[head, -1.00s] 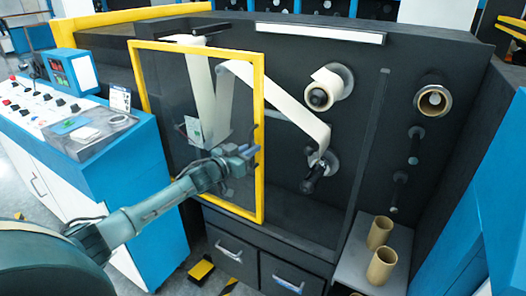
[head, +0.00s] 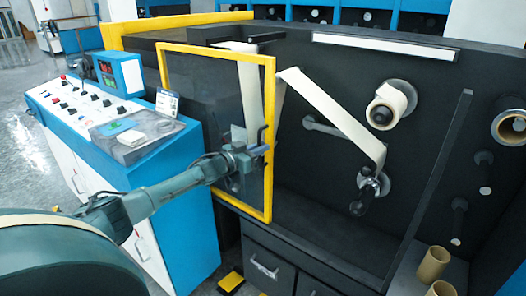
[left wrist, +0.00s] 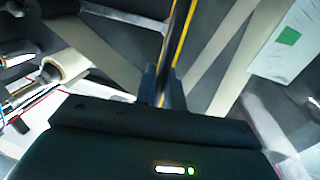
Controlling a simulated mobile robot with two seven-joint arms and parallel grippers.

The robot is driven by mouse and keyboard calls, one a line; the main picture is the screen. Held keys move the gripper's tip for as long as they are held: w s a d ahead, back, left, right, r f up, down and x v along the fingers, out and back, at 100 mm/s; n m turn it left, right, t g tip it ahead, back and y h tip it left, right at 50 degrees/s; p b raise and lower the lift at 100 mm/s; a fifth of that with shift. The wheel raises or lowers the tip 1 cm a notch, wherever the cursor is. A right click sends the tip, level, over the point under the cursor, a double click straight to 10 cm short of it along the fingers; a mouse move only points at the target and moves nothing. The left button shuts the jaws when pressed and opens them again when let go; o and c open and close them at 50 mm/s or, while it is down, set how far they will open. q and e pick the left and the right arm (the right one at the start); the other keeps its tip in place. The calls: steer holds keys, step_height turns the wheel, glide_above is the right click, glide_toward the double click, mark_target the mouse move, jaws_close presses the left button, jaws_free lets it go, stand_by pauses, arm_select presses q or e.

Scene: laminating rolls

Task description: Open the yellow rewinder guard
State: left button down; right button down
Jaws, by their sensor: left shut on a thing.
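The yellow rewinder guard (head: 269,95) is a yellow-framed clear panel in the head view. It stands swung out from the dark machine face, its right edge toward me. My left gripper (head: 262,149) is at the middle of that right edge, shut on the guard's dark handle (head: 262,131). In the left wrist view my left gripper's fingers (left wrist: 161,86) close around a dark upright bar beside a yellow strip of the frame (left wrist: 184,38). The fingers hide part of the handle. My right gripper is not in view.
A blue control console (head: 155,160) stands left of the guard, close to my left arm. Right of the guard are a pale web (head: 335,112), a roll (head: 388,106) and a dark shaft (head: 369,190). Cardboard cores (head: 433,264) stand at lower right. Drawers (head: 265,262) lie below.

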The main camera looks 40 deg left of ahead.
arm_select(q)
steer(key=c, duration=1.6)
jaws_free()
steer(key=shift+c, duration=0.2)
steer(key=v, duration=1.3)
steer(key=shift+a+r, duration=0.1)
